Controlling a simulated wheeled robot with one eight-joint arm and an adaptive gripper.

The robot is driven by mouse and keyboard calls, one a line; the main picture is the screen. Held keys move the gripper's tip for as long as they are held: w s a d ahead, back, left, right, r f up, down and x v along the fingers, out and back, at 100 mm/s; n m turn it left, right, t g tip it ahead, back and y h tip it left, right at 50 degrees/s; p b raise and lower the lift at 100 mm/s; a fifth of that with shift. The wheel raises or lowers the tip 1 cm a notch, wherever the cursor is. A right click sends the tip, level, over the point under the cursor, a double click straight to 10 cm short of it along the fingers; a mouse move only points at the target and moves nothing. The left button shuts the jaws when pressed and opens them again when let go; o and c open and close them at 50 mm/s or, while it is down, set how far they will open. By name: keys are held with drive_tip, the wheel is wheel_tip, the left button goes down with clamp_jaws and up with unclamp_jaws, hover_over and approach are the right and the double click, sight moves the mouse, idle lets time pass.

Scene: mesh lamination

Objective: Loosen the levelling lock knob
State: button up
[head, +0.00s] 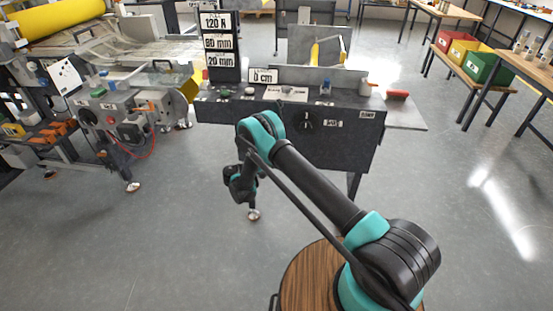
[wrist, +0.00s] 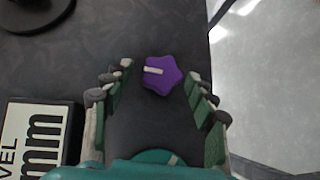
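A purple star-shaped knob (wrist: 165,80) with a white bar mark shows on a dark panel (wrist: 180,28) in the wrist view. My gripper (wrist: 160,72) is open, with its green-padded fingers spread to the left and right of the knob. Gaps show on both sides, and I cannot tell how far the fingertips are from the panel. In the head view my arm reaches to the front of a dark console (head: 345,150). The fingertips and purple knob cannot be made out there.
A label plate (wrist: 35,135) reading "VEL" and "mm" lies left of my gripper. A round dark part (wrist: 35,12) is at the upper left. In the head view, a machine with a yellow roll (head: 60,15) stands left. Open floor (head: 470,230) lies right.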

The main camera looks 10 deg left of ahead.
drive_tip(key=v, duration=1.2)
